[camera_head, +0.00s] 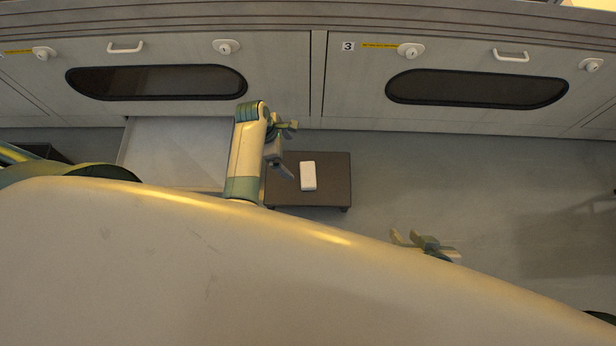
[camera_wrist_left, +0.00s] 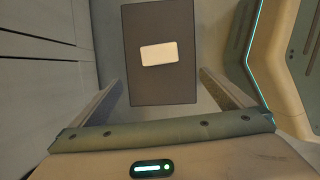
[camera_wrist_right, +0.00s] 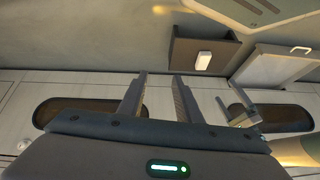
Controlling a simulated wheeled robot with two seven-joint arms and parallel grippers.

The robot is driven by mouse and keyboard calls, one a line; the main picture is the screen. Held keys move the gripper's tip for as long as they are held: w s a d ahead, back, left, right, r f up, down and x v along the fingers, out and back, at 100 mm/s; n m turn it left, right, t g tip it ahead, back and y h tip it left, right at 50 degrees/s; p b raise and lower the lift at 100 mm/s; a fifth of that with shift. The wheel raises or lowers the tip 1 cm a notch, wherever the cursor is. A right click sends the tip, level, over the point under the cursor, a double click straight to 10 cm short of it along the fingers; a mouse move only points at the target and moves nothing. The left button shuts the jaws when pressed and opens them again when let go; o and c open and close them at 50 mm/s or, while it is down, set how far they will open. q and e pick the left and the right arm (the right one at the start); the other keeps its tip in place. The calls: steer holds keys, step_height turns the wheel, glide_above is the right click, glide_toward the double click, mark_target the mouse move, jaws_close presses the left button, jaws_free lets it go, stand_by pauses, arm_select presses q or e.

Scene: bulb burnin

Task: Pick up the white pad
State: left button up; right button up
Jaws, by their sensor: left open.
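The white pad (camera_head: 308,175) is a small rounded block lying flat on a low dark table (camera_head: 334,195). My left gripper (camera_head: 288,150) is open and empty, just left of the pad in the head view. In the left wrist view the pad (camera_wrist_left: 158,53) lies ahead, between the lines of the two spread fingers and apart from them. My right gripper (camera_head: 424,243) is empty, right of the table and partly hidden by my own body. In the right wrist view its fingers (camera_wrist_right: 160,80) stand apart, and the pad (camera_wrist_right: 203,60) shows beyond them.
A pale flat-topped box or open drawer (camera_head: 160,150) stands left of the dark table. Cabinet fronts with handles (camera_head: 511,56) and dark oval windows (camera_head: 475,89) run along the back. The floor (camera_head: 450,180) right of the table is clear.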

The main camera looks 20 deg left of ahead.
stand_by(0.3)
arm_select(q)
steer(key=b, duration=0.3)
glide_toward(306, 172)
steer(key=shift+s+d+f+b, duration=0.1)
steer(key=shift+d+f+b, duration=0.15)
steer(key=shift+f, duration=0.25)
steer(key=shift+s+d+f+b, duration=0.1)
steer(key=shift+f+b, duration=0.2)
steer(key=shift+f, duration=0.2)
steer(key=shift+s+d+f+b, duration=0.1)
steer(key=shift+d+f+b, duration=0.15)
steer(key=shift+f, duration=0.3)
arm_select(e)
steer(key=w+a+r+t+y, duration=0.2)
steer(key=w+a+r+t, duration=0.3)
steer(key=w+a+t, duration=0.1)
steer(key=shift+r+y, duration=0.3)
steer(key=shift+r, duration=0.1)
arm_select(q)
steer(key=shift+f, duration=0.1)
arm_select(e)
steer(key=shift+w, duration=0.15)
